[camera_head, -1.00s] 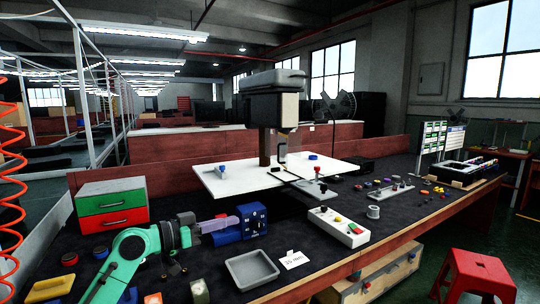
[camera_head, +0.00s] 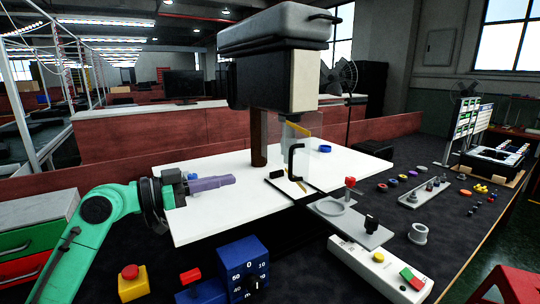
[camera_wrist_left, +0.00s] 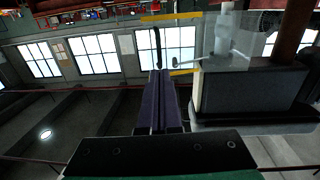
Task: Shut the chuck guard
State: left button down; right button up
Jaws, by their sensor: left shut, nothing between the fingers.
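The chuck guard (camera_head: 313,138) is a clear panel with yellow edging and a black handle (camera_head: 291,160). It hangs below the dark drill head (camera_head: 270,75), above the white table (camera_head: 225,215). How far it is swung open is hard to tell. My left gripper (camera_head: 233,180), with purple fingers, is shut and empty, left of the handle and apart from it in the head view. In the left wrist view the fingers (camera_wrist_left: 160,75) point toward the black handle (camera_wrist_left: 159,45), with the clear guard (camera_wrist_left: 225,48) to the right. My right gripper is not in view.
A blue dial box (camera_head: 243,262) and a yellow box with a red button (camera_head: 132,282) stand at the front. A white control box (camera_head: 380,268) and a plate with a ring (camera_head: 345,218) lie front right. Green and red drawers (camera_head: 35,240) stand at left.

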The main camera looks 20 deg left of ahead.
pick_arm(q)
jog(key=w, duration=0.1)
jog(key=p, duration=0.4)
send_near(290, 165)
jog(key=p+x, duration=0.4)
jog(key=x, duration=0.2)
jog(key=shift+w+d, duration=0.15)
jog(key=shift+w, duration=0.1)
jog(key=shift+w+f, duration=0.1)
jog(key=shift+f, duration=0.05)
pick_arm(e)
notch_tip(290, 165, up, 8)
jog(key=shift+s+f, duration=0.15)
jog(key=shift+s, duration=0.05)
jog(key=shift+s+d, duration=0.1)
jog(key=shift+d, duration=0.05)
